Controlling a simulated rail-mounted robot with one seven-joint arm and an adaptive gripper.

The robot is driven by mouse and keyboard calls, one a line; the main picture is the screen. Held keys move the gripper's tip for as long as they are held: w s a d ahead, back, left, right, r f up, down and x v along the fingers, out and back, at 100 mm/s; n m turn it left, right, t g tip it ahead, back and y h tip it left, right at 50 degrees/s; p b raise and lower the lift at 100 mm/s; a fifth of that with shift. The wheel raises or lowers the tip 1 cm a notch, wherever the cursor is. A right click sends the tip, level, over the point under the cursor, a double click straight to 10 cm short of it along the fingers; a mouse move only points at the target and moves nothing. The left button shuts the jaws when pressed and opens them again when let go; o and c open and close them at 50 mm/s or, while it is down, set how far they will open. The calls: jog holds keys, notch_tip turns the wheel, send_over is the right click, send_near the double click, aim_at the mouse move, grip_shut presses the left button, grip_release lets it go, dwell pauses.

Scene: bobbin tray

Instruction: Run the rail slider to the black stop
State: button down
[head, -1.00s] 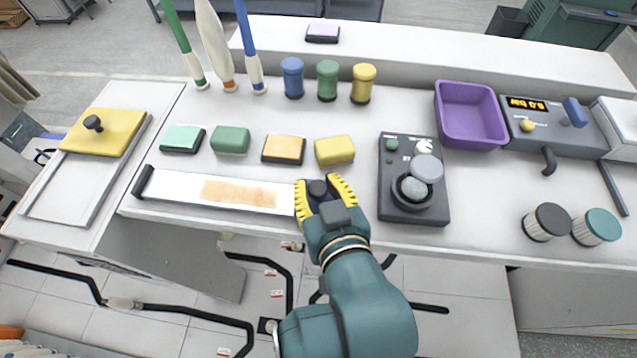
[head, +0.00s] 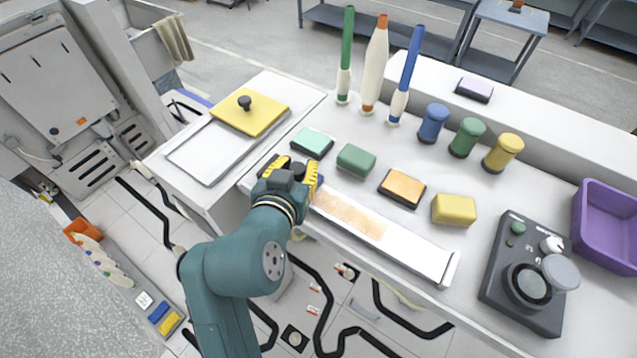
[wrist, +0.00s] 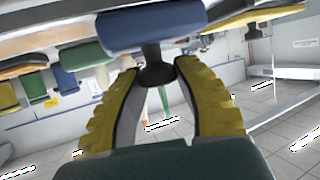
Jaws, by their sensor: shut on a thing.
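The white rail (head: 413,258) with a tan strip lies along the bench's front edge. In the head view my gripper (head: 297,172) is at the rail's left end, its yellow fingers on either side of the dark slider knob (head: 297,167). In the wrist view the fingers (wrist: 160,95) are shut around the dark stem (wrist: 157,68) under a blue-grey block (wrist: 150,30). The black stop is at this end, mostly hidden by my gripper; I cannot tell whether the slider touches it. The rail's right end has a pale end piece (head: 450,268).
Behind the rail sit a mint block (head: 312,142), a green block (head: 356,159), an orange block (head: 402,187) and a yellow block (head: 454,209). A tray with a yellow lid (head: 250,112) is at left. A dark knob box (head: 525,275) is right of the rail.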

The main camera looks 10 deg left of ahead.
jog(key=shift+w+a+f, duration=0.1)
jog(key=shift+w+a, duration=0.25)
jog(key=shift+a, duration=0.35)
jog(key=shift+w+a+f, duration=0.1)
jog(key=shift+w+a, duration=0.25)
jog(key=shift+a, duration=0.3)
jog(key=c, duration=0.8)
grip_release()
jog(key=shift+r, duration=0.1)
jog(key=shift+o, duration=0.2)
jog(key=v, duration=1.2)
jog(key=shift+d, duration=0.1)
